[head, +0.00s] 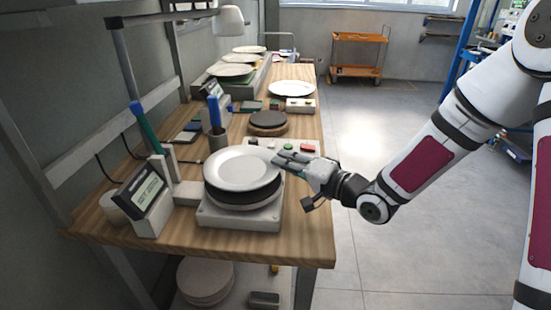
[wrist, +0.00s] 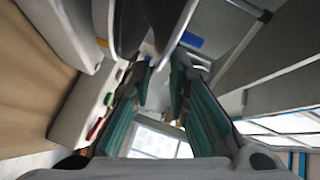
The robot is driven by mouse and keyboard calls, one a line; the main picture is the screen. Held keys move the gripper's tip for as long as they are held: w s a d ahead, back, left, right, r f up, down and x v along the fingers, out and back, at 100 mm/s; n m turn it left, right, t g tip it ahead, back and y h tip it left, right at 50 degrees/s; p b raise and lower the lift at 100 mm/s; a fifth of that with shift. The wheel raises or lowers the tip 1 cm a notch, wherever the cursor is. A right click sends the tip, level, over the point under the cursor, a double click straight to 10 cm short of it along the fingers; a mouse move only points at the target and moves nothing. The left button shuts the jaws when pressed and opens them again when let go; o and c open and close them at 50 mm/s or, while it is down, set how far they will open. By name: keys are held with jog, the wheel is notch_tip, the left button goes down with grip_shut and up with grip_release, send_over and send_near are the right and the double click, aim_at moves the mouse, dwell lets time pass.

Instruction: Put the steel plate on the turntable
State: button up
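A round pale grey plate (head: 242,168), which looks like the steel plate, lies on a dark round disc (head: 245,193) on the grey box-shaped device at the front of the bench. This disc and its base look like a turntable. My gripper (head: 280,158) is at the plate's right edge. In the wrist view its teal-padded fingers (wrist: 163,68) stand apart with a gap between them. The edge-on plate (wrist: 168,22) shows just beyond the fingertips; I cannot tell if they touch it. A second dark disc (head: 268,119) on a wooden base stands farther back.
A button box (head: 296,147) stands close behind my gripper; its buttons also show in the wrist view (wrist: 95,120). White plates (head: 291,89) lie farther back. The floor right of the bench is clear.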

jog(key=f+v, duration=0.1)
jog(key=v, duration=0.6)
jog(key=shift+s+r+p, duration=0.2)
jog(key=shift+r+p, duration=0.15)
jog(key=shift+r, duration=0.2)
jog(key=shift+d, duration=0.15)
jog(key=s+d+r+n+g+h, duration=0.1)
jog(key=s+d+r+h, duration=0.15)
jog(key=d+h, duration=0.5)
jog(key=s+d+r+n+g+h, duration=0.1)
jog(key=s+d+r+h, duration=0.1)
jog(key=s+d+h, duration=0.5)
jog(key=s+r+n+g+y, duration=0.1)
jog(key=s+r+g, duration=0.1)
jog(key=s, duration=0.9)
jog(key=s+r+g, duration=0.2)
jog(key=s+g, duration=0.1)
jog(key=s, duration=0.8)
jog(key=shift+n+g+y, duration=0.35)
jog(key=shift+n+g, duration=0.05)
